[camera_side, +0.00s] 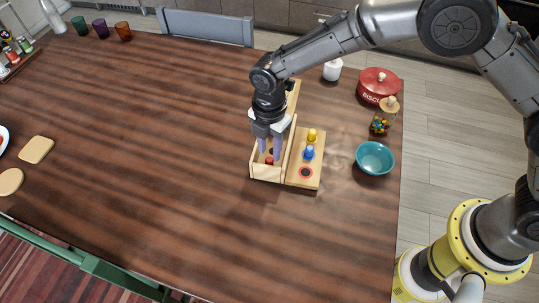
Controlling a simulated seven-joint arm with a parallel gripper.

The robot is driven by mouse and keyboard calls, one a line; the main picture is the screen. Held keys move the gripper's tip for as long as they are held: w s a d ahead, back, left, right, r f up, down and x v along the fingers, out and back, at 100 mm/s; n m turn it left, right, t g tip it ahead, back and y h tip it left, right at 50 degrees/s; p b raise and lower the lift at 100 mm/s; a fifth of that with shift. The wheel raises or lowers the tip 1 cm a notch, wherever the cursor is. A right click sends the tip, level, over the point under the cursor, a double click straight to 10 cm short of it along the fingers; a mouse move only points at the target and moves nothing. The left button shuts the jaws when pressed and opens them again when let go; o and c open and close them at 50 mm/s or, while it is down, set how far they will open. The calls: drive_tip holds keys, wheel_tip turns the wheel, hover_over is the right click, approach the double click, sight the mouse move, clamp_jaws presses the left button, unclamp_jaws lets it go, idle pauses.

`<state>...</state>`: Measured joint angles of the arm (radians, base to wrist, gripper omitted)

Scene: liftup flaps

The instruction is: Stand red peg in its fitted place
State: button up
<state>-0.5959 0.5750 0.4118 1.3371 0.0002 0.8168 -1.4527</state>
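A light wooden box (267,174) stands on the table, with an open compartment on its left side. The red peg (269,160) is low in that compartment. My gripper (269,155) points down into it, its two pale purple fingers apart, one on each side above the peg. I cannot tell if they touch it. On the wooden board to the right, a red-ringed place (305,172) is empty at the near end. A blue peg (308,153) and a yellow peg (312,136) stand upright behind it.
A thin wooden panel (290,146) rises between the compartment and the board. A teal bowl (375,158), a candy jar (380,125), a red biscuit tin (377,85) and a white jar (333,70) stand to the right and behind.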

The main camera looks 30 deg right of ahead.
sight(269, 160)
wheel_tip(269, 160, up, 8)
idle(0.4)
drive_tip(key=s+d+r+m+t, duration=0.1)
drive_tip(key=s+d+r+m, duration=0.3)
drive_tip(key=d+r+m, duration=0.35)
drive_tip(key=s+d+r+m+t, duration=0.2)
drive_tip(key=s+d+r+m, duration=0.2)
drive_tip(key=d+r, duration=0.55)
drive_tip(key=s+d+m+t, duration=0.1)
drive_tip(key=s+d+m, duration=0.4)
drive_tip(key=s, duration=0.3)
drive_tip(key=s+d+f+m+t, duration=0.1)
drive_tip(key=s+d+m, duration=0.5)
drive_tip(key=s, duration=0.3)
drive_tip(key=shift+f+m+t, duration=0.15)
drive_tip(key=shift+m+t, duration=0.15)
drive_tip(key=shift+m, duration=0.15)
